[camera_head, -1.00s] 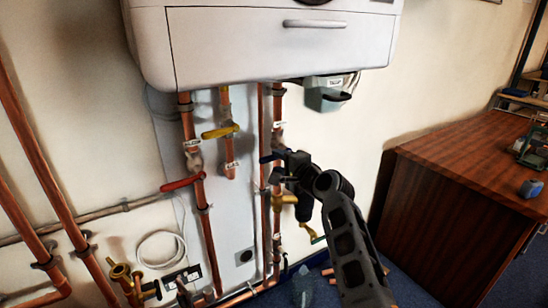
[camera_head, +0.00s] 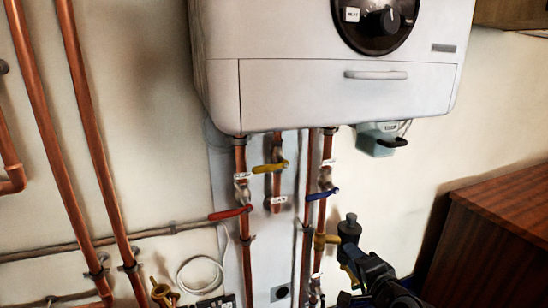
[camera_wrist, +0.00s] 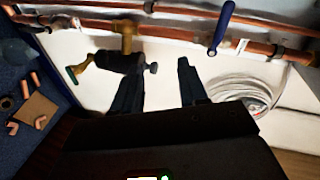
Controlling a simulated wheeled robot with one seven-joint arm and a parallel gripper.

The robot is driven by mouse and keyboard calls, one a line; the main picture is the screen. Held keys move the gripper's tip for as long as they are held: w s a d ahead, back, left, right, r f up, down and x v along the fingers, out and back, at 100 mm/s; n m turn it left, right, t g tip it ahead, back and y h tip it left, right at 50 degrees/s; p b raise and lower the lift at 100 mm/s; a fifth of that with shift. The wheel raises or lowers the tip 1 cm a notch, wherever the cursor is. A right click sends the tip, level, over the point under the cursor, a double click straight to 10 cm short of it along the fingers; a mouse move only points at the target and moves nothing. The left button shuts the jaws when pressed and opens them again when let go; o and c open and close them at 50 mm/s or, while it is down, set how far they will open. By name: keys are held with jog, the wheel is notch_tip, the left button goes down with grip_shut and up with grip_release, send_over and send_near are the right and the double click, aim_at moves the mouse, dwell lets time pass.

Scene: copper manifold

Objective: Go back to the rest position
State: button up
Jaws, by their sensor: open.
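My gripper (camera_wrist: 160,82) is open in the wrist view, with two dark fingers apart and nothing between them. In the head view my arm's dark end (camera_head: 372,278) is at the lower right, below and right of the blue lever valve (camera_head: 322,194); its fingertips are hard to make out. The blue lever (camera_wrist: 222,28) also shows in the wrist view, beyond the fingers and apart from them. A black cylindrical fitting (camera_wrist: 118,62) on a brass joint sits near the left finger; I cannot tell whether they touch.
A white boiler (camera_head: 330,95) hangs above copper pipes (camera_head: 247,270) with a red lever (camera_head: 230,214) and a yellow lever (camera_head: 270,168). A wooden cabinet (camera_head: 480,240) stands at right. Loose copper pieces (camera_wrist: 40,108) lie at left in the wrist view.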

jog(key=s+d+f+n+h+p, duration=0.1)
jog(key=s+d+f+n, duration=0.15)
jog(key=s, duration=1.25)
jog(key=s+d+f+n+h+p, duration=0.15)
jog(key=s+f+n, duration=0.25)
jog(key=s, duration=1.2)
jog(key=s+a+r+n, duration=0.2)
jog(key=s+r+n, duration=0.1)
jog(key=s+r, duration=0.5)
jog(key=s+a+r+n, duration=0.2)
jog(key=s+r, duration=0.6)
jog(key=s, duration=0.7)
jog(key=shift+r+n+p, duration=0.35)
jog(key=shift+r+n, duration=0.05)
jog(key=shift+n, duration=0.35)
jog(key=shift+s, duration=0.1)
